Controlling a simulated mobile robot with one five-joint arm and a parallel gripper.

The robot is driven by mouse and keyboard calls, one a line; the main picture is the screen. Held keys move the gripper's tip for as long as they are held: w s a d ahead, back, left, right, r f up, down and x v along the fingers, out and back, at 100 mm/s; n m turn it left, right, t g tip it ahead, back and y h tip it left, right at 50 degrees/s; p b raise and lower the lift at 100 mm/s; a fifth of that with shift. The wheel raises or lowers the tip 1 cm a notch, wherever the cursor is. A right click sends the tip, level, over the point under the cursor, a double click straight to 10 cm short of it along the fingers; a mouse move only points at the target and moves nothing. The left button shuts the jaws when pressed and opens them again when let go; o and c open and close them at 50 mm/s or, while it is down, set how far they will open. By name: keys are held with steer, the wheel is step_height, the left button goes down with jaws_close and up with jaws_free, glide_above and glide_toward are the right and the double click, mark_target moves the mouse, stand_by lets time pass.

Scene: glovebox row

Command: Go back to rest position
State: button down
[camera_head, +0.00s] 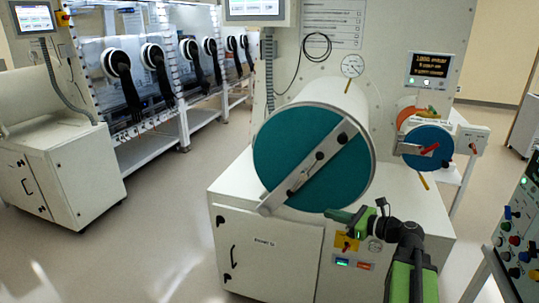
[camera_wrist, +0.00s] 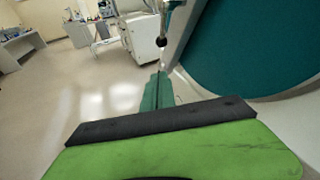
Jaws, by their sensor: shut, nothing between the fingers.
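My gripper (camera_head: 338,215) is shut and empty. In the head view its green fingers point left, just below the lower right edge of the big antechamber's round teal door (camera_head: 290,150). I cannot tell whether they touch anything. In the wrist view the gripper's teal fingers (camera_wrist: 160,80) lie together, with the teal door (camera_wrist: 255,45) close on the right. A pale diagonal bar (camera_head: 310,167) with dark knobs crosses the door's face. The door sits on the mouth of the white cylinder.
A white cabinet (camera_head: 265,250) stands under the cylinder. A smaller chamber with a blue door (camera_head: 427,147) and red handle is on the right. A control panel (camera_head: 518,230) stands at the right edge. Open floor (camera_head: 160,240) lies on the left.

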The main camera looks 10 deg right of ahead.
steer(key=s+a+f+n+g, duration=0.1)
steer(key=a+f+n+g, duration=0.3)
steer(key=a, duration=0.8)
steer(key=s+a+f+n+g, duration=0.1)
steer(key=a+f+n+g, duration=0.25)
steer(key=a, duration=0.85)
steer(key=s+f+n+g+h+p, duration=0.1)
steer(key=s+f+n+g+h, duration=0.2)
steer(key=s+f+n+h, duration=0.45)
steer(key=d+f+n+g+h, duration=0.1)
steer(key=d+f+n+h, duration=0.1)
steer(key=d+n, duration=0.6)
steer(key=n, duration=0.3)
steer(key=shift+s+d+f+n+h, duration=0.25)
steer(key=shift+d+f+n+h, duration=0.1)
steer(key=shift+d+f+n, duration=0.05)
